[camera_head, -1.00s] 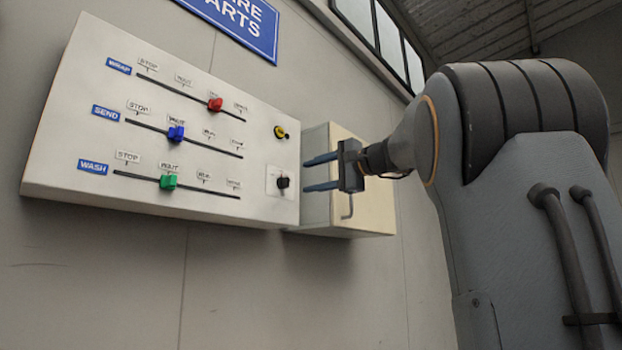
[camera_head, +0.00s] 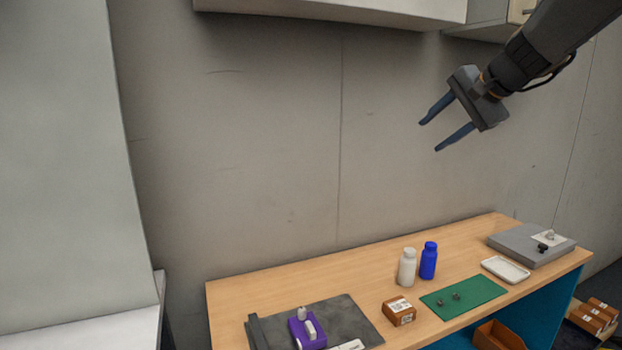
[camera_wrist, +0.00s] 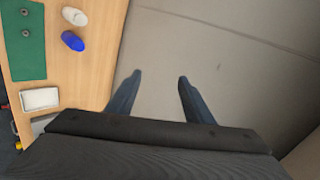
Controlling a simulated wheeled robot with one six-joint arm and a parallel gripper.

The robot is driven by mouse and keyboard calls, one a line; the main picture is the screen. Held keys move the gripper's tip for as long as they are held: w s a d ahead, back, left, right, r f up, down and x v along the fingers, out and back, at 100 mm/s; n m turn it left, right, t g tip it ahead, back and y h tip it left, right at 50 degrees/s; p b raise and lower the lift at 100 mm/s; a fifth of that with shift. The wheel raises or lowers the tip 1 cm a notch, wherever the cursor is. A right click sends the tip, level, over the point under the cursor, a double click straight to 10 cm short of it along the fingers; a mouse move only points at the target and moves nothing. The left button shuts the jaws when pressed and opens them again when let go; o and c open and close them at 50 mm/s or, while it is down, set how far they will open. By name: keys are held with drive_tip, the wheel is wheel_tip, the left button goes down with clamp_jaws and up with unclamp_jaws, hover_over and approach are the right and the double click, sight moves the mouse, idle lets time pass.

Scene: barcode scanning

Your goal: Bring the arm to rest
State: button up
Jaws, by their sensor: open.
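My gripper (camera_head: 430,136) is in the air at the upper right of the head view, well above the wooden bench (camera_head: 330,275). Its two blue-grey fingers are apart with nothing between them. They point down and to the left, in front of the bare wall. In the wrist view the two open fingers (camera_wrist: 154,85) also show, empty, with the wall beyond them and the bench off to the left.
On the bench stand a white bottle (camera_head: 407,268), a blue bottle (camera_head: 428,262), a brown box (camera_head: 398,311), a green mat (camera_head: 470,298), a white tray (camera_head: 505,270), a grey device (camera_head: 520,245) and a dark mat (camera_head: 350,315) with a purple holder. A panel edge (camera_head: 340,10) is overhead.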

drive_tip(key=s+a+f+n+g+h, duration=0.1)
drive_tip(key=s+a+f+n+g, duration=0.1)
drive_tip(key=s+f, duration=0.8)
drive_tip(key=s+a+f+n+g+h, duration=0.1)
drive_tip(key=s+a+f+n+g, duration=0.2)
drive_tip(key=s+f, duration=0.7)
drive_tip(key=s+a+f+n+g+h, duration=0.2)
drive_tip(key=s+a+f+n, duration=0.3)
drive_tip(key=s+f, duration=0.4)
wheel_tip(320, 180, down, 6)
drive_tip(key=shift+s+f+n+g, duration=0.25)
drive_tip(key=shift+s+n+g, duration=0.15)
drive_tip(key=shift+n+g, duration=0.35)
drive_tip(key=shift+c, duration=0.4)
